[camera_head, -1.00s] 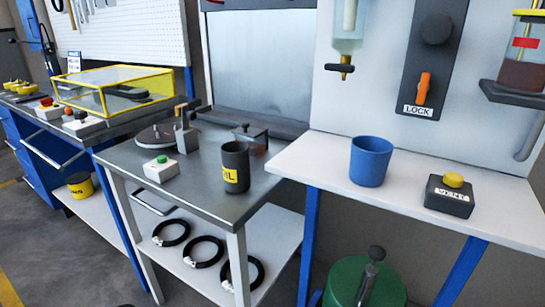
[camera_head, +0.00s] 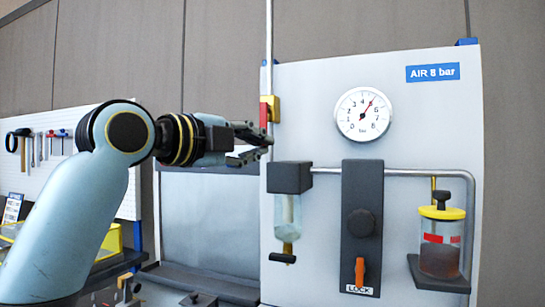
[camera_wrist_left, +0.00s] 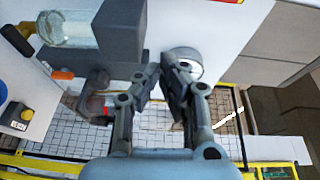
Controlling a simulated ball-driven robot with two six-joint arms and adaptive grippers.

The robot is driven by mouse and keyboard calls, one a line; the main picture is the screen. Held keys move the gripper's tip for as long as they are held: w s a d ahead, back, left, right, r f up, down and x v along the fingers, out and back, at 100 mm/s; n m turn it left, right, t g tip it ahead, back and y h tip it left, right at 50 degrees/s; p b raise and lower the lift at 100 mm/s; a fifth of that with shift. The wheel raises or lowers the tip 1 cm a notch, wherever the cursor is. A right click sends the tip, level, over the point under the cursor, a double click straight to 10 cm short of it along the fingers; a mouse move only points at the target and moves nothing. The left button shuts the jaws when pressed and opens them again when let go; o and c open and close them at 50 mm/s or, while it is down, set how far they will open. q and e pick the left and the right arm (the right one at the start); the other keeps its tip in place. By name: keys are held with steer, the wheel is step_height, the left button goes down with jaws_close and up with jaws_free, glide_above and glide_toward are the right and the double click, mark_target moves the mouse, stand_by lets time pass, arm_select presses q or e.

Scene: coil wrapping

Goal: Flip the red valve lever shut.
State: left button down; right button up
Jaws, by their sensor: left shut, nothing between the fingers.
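The red valve lever (camera_head: 263,114) shows in the head view as a small upright red piece. It is at the left side of a yellow valve block (camera_head: 274,108) on the vertical pipe, at the panel's upper left. My left gripper (camera_head: 266,144) reaches in from the left, with its fingertips just below the lever and close to the pipe. It looks apart from the lever, though depth is hard to judge. In the left wrist view, the gripper (camera_wrist_left: 162,76) is shut and empty; I cannot make out the lever there. My right gripper is not in view.
The white panel (camera_head: 410,120) carries a pressure gauge (camera_head: 363,114), a filter (camera_head: 289,178) below the gripper, a dark lock plate (camera_head: 361,200) and an oil jar (camera_head: 440,240). A horizontal pipe (camera_head: 400,171) crosses below the gauge. A pegboard with tools stands at left.

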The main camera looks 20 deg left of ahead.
mark_target(265, 127)
arm_select(q)
steer(key=shift+w+r+m, duration=0.1)
steer(key=shift+r+m, duration=0.2)
steer(key=shift+r, duration=0.3)
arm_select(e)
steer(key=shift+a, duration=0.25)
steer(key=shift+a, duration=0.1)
arm_select(q)
steer(key=p+x, duration=0.1)
steer(key=x, duration=0.4)
steer(key=p+x, duration=0.2)
steer(key=x, duration=0.3)
steer(key=shift+d+r, duration=0.1)
steer(key=shift+r, duration=0.15)
steer(key=a+p, duration=0.1)
steer(key=a, duration=0.2)
steer(key=shift+w+a+f+p, duration=0.1)
steer(key=shift+a+p, duration=0.1)
steer(key=shift+p, duration=0.1)
steer(key=shift+a, duration=0.45)
steer(key=shift+d+f, duration=0.1)
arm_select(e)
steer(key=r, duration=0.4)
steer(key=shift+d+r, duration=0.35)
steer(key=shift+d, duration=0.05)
